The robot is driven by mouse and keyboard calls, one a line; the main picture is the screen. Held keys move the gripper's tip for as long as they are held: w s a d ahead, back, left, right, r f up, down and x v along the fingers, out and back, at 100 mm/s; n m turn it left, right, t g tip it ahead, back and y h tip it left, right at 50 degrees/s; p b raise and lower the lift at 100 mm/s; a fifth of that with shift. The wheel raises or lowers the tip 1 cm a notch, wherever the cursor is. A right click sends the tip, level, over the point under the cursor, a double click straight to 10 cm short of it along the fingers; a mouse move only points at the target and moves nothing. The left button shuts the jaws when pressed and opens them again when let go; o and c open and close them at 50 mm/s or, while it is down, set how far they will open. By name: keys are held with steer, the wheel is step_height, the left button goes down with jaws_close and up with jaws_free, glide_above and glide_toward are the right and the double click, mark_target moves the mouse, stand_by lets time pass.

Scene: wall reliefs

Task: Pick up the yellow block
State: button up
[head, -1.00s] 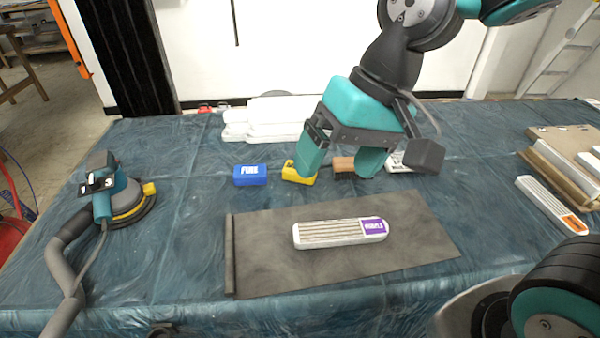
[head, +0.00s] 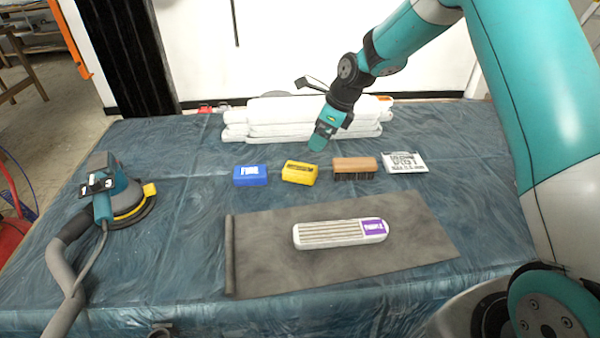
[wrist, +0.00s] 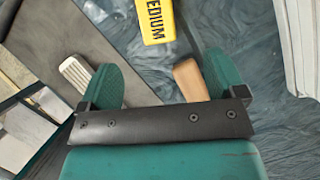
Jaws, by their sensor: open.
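The yellow block (head: 299,173) lies on the blue plastic-covered table, between a blue block and a wooden brush. In the wrist view the yellow block (wrist: 157,20) shows the word MEDIUM and is cut off by the top edge. My gripper (head: 319,142) is above the table, behind and slightly right of the yellow block in the head view, and does not touch it. In the wrist view my gripper's two teal fingers (wrist: 162,78) are spread apart with nothing held between them. The yellow block is beyond the fingertips.
The blue block (head: 250,175) is left of the yellow block; the wooden brush (head: 354,165) and a white labelled packet (head: 405,162) are right. White rolls (head: 300,118) are stacked behind. A slotted white block (head: 330,234) lies on a grey mat (head: 260,275). A sander (head: 120,195) stands left.

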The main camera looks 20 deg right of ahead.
glide_toward(302, 168)
steer(key=x, duration=0.2)
steer(key=p+x, duration=0.1)
steer(key=x, duration=0.2)
steer(key=shift+w, duration=0.25)
steer(key=x, duration=0.3)
steer(key=p+x, duration=0.1)
steer(key=x, duration=0.1)
steer(key=shift+s+a+f, duration=0.1)
steer(key=shift+s+f, duration=0.05)
steer(key=shift+s, duration=0.1)
steer(key=c, duration=1.1)
step_height(302, 168, up, 20)
steer(key=shift+r+b, duration=0.1)
steer(key=shift+b, duration=0.75)
